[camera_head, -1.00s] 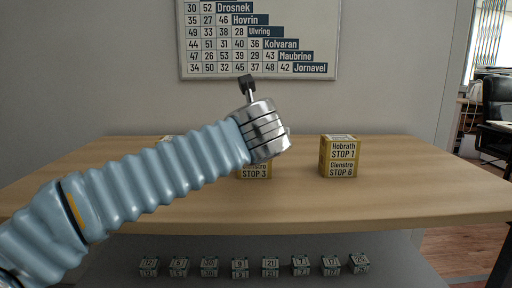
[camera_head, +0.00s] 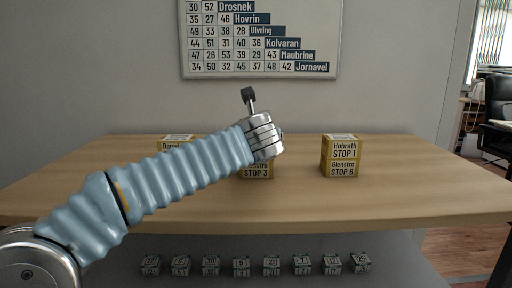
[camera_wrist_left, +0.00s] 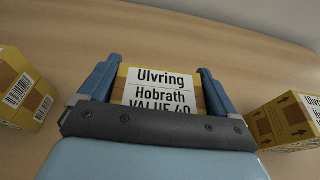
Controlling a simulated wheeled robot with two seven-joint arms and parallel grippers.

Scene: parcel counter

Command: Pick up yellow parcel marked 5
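Three yellow-brown parcels stand on the counter. The middle parcel (camera_head: 257,171) shows "STOP 3" and is partly hidden behind my left wrist. In the left wrist view its white top label (camera_wrist_left: 160,92) reads "Ulvring, Hobrath, VALUE 40". The left gripper (camera_wrist_left: 159,69) is open, with its blue fingers on either side of this parcel; contact cannot be told. The right parcel (camera_head: 340,156) reads "Hobrath STOP 1, Glenstro STOP 6". The left parcel (camera_head: 177,138) is mostly hidden by my arm. I cannot read a lone 5 on any yellow parcel. My right gripper is out of view.
The wooden counter (camera_head: 420,180) is clear around the parcels. A row of several small grey numbered cubes (camera_head: 241,266) lies below its front edge. A number and name chart (camera_head: 262,40) hangs on the wall behind. A black office chair (camera_head: 497,115) stands at the far right.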

